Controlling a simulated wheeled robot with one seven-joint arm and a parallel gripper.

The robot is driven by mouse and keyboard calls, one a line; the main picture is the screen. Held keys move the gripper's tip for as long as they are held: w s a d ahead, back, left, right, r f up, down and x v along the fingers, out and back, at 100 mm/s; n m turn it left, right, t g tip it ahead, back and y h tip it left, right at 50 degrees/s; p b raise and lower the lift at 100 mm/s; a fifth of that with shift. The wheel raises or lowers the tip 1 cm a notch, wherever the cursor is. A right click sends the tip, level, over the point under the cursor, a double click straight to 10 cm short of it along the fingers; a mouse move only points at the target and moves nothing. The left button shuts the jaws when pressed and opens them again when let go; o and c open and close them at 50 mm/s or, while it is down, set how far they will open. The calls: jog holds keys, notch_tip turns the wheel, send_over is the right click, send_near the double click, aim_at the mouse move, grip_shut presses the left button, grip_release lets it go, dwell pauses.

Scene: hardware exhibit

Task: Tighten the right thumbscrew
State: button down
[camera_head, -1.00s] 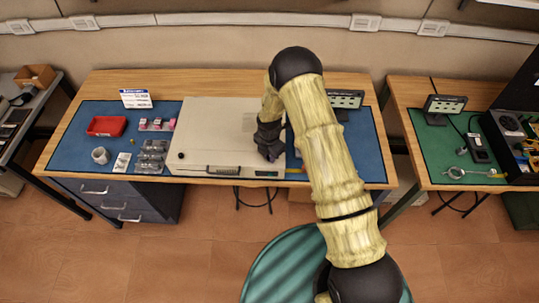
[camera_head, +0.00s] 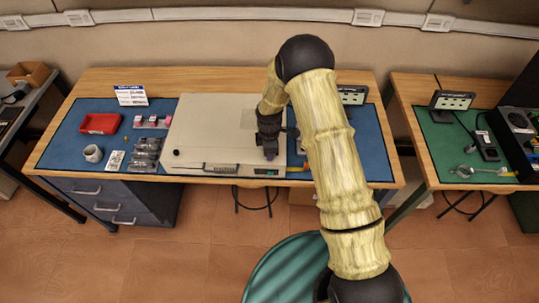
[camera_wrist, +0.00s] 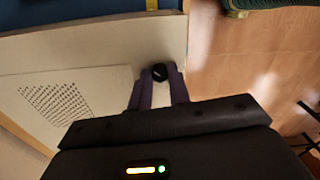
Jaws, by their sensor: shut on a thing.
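A flat beige case (camera_head: 210,125) lies on the blue mat of the middle bench. A black left thumbscrew (camera_head: 177,153) stands at its front left corner, apart from my arm. My gripper (camera_head: 270,153) points down over the case's front right corner. In the wrist view, my gripper (camera_wrist: 160,79) has its two fingers shut on the right thumbscrew (camera_wrist: 159,71), a small black knob on the case top. In the head view my gripper hides this knob. How far the screw is turned cannot be seen.
A red tray (camera_head: 100,123), a grey mug (camera_head: 93,153) and small parts lie left of the case. A small display (camera_head: 352,95) stands behind my arm. A second bench with a green mat (camera_head: 440,145) stands at right.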

jog(key=m+b, duration=0.2)
jog(key=m, duration=0.1)
jog(key=shift+f+m, duration=0.1)
jog(key=shift+m, duration=0.3)
jog(key=m+b, duration=0.1)
jog(key=m, duration=0.2)
jog(key=shift+w+m+b, duration=0.1)
jog(key=shift+m+b, duration=0.2)
jog(key=m+b, duration=0.1)
jog(key=m, duration=0.2)
jog(key=shift+m, duration=0.3)
jog(key=m+b, duration=0.1)
jog(key=m, duration=0.2)
jog(key=shift+m, duration=0.3)
jog(key=m, duration=0.6)
jog(key=shift+r, duration=0.2)
jog(key=m, duration=0.7)
jog(key=shift+d, duration=0.1)
jog(key=c, duration=1.3)
grip_release()
jog(key=shift+f, duration=0.1)
